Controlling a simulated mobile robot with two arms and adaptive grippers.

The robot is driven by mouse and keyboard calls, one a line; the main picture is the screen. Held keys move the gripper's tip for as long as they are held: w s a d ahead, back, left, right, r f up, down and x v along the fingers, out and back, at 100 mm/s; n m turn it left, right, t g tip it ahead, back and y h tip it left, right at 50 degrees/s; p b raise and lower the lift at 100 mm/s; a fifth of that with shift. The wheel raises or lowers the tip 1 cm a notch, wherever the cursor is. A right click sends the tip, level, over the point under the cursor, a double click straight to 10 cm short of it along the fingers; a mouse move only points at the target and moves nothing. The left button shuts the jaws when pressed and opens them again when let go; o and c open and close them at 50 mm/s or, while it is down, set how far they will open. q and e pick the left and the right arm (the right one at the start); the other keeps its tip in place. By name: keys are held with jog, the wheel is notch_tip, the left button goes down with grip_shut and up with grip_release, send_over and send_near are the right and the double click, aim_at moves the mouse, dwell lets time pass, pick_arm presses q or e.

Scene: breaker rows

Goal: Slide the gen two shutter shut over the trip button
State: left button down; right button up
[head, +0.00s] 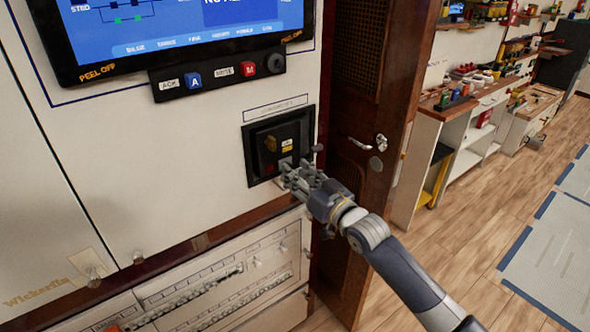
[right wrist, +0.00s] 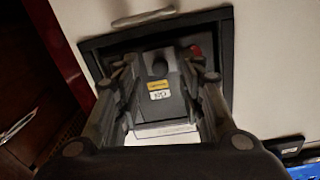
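The shutter unit sits in a black recessed frame (head: 250,160) on the cream panel. In the right wrist view a grey plate (right wrist: 174,106) with a yellow and white label (right wrist: 159,90) and a dark round knob or hole shows inside the frame. A red spot, perhaps the trip button (right wrist: 196,50), shows beside the plate and is partly hidden. My right gripper (head: 287,168) is at the lower part of the frame. In the wrist view its fingers are spread on either side of the plate; contact cannot be told. My left gripper is out of view.
A screen (head: 180,20) and a button strip (head: 218,76) are above the unit. A wooden door (head: 355,130) with a metal handle (head: 381,142) stands close on the right. A breaker panel (head: 225,275) is below. Open wooden floor lies further right.

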jog(key=shift+x, duration=0.8)
grip_shut()
jog(key=s+a+p, duration=0.1)
jog(key=a, duration=0.1)
jog(key=s+a+p, duration=0.1)
jog(key=shift+s+a, duration=0.4)
jog(key=shift+f, duration=0.1)
